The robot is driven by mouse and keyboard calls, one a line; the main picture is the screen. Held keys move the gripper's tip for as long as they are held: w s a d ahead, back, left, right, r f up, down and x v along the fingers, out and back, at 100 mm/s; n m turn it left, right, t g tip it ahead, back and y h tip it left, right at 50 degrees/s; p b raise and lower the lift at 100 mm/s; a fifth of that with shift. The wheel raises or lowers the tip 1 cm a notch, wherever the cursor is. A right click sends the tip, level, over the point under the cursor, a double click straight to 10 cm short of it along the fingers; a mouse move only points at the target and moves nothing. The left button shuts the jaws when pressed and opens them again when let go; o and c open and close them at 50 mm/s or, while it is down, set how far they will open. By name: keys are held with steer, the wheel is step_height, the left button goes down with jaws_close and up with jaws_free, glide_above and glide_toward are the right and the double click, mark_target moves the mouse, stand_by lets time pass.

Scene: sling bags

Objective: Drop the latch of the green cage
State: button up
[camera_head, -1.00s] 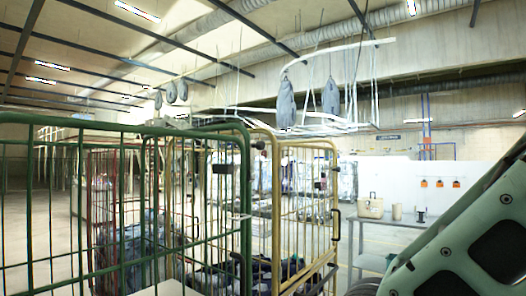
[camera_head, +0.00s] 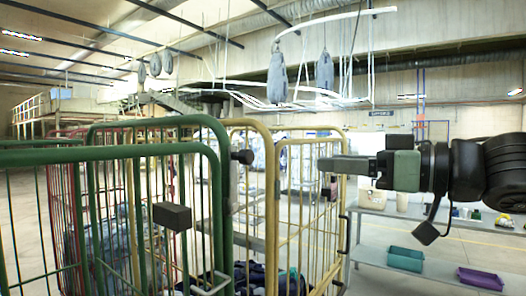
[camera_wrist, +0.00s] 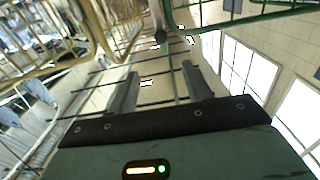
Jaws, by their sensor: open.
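The green cage (camera_head: 105,151) stands at the front left in the head view, its upper frame and upright bars showing. A black knob (camera_head: 242,157) sticks out at its upper right corner, and a black block (camera_head: 173,216) sits lower on its bars. I cannot tell which is the latch. My gripper (camera_head: 322,164) is open and empty, level, pointing left, to the right of the knob and apart from it. In the wrist view my gripper (camera_wrist: 161,88) shows two spread fingers. A dark round knob (camera_wrist: 161,37) lies beyond them, near a green cage bar (camera_wrist: 245,20).
A yellow cage (camera_head: 272,190) stands just behind the green one, holding dark bags. Grey bags (camera_head: 277,80) hang from an overhead rail. At right is a shelf (camera_head: 440,268) with a teal bin (camera_head: 405,258) and a purple bin (camera_head: 480,278).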

mark_target(250, 158)
steer(key=p+x, duration=0.3)
steer(key=x, duration=1.4)
steer(key=shift+a+p, duration=0.1)
steer(key=shift+p, duration=0.25)
jaws_close()
steer(key=shift+s, duration=0.1)
